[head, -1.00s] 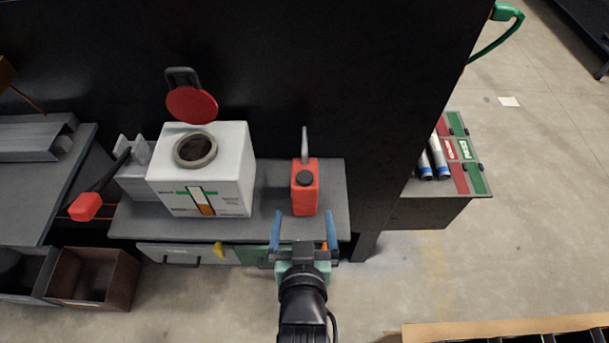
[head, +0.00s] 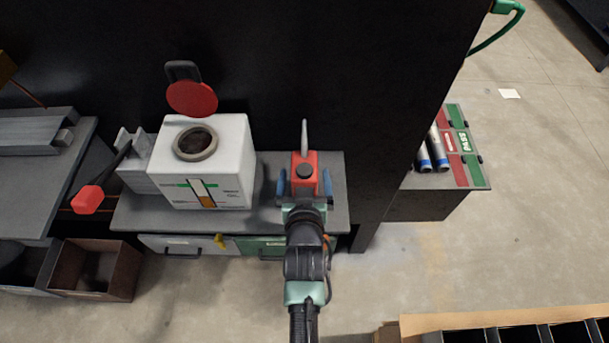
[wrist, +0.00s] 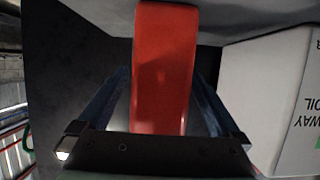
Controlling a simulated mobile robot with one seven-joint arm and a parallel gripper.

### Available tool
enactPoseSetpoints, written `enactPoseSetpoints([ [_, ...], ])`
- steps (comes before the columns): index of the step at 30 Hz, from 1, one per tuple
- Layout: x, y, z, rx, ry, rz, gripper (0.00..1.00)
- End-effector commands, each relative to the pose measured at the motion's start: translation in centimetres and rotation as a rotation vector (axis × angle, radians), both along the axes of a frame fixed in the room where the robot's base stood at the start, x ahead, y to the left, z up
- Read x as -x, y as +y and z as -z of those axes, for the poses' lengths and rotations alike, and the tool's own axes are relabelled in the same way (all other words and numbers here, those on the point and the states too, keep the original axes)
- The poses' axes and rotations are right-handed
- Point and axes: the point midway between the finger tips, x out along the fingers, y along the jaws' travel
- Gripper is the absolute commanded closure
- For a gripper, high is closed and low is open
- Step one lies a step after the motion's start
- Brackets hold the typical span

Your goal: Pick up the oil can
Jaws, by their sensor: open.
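The red oil can (head: 305,166) stands upright on the grey bench top, with a dark cap and a grey spout pointing up. My gripper (head: 304,184) is open at the can, one blue finger on each side of its body. The lower part of the can is hidden behind my gripper in the head view. In the wrist view the red can (wrist: 163,70) lies between the two blue fingers, with a visible gap on each side. I see no finger closed on it.
A white box-shaped tank (head: 230,175) with a round opening and a red lid (head: 192,98) stands left of the can on the bench (head: 262,215). A dark panel rises behind. Markers lie on a side surface at the right.

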Motion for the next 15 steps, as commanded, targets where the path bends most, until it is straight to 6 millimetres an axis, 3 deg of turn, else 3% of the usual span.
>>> enactPoseSetpoints([
  [10, -0.57, -0.01, 0.26, 0.001, 0.001, 0.0, 0.0],
  [15, -0.54, -0.02, 0.26, 0.001, 0.001, 0.0, 0.31],
])
